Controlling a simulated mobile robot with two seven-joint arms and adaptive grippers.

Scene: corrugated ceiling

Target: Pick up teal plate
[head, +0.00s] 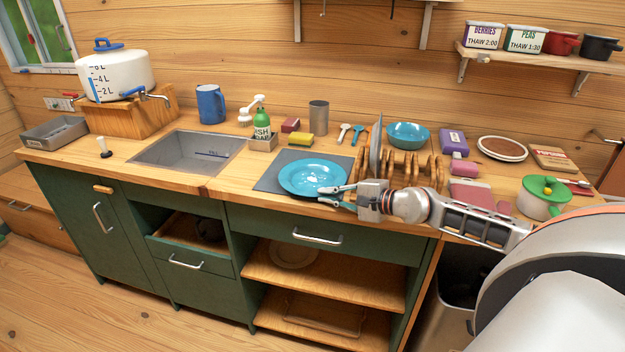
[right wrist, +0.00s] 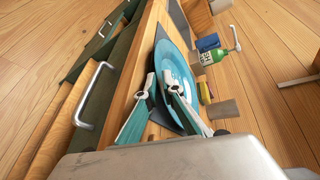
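The teal plate (head: 313,177) lies on the grey mat (head: 272,182) near the counter's front edge. It also shows in the right wrist view (right wrist: 178,68), just beyond my fingertips. My right gripper (head: 325,195) is at the plate's front right rim, with its two fingers parted. In the right wrist view my right gripper (right wrist: 160,82) has one finger over the plate and the other outside its rim. A gap shows between the tips; I cannot tell whether they touch the rim. My left gripper is not in view.
A wooden dish rack (head: 418,168) stands right of the plate, close to my right wrist. The sink (head: 190,150) is to the left. Behind the plate are a yellow sponge (head: 300,140), a green soap bottle (head: 262,124) and a teal bowl (head: 408,135). A drawer handle (head: 317,238) is below.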

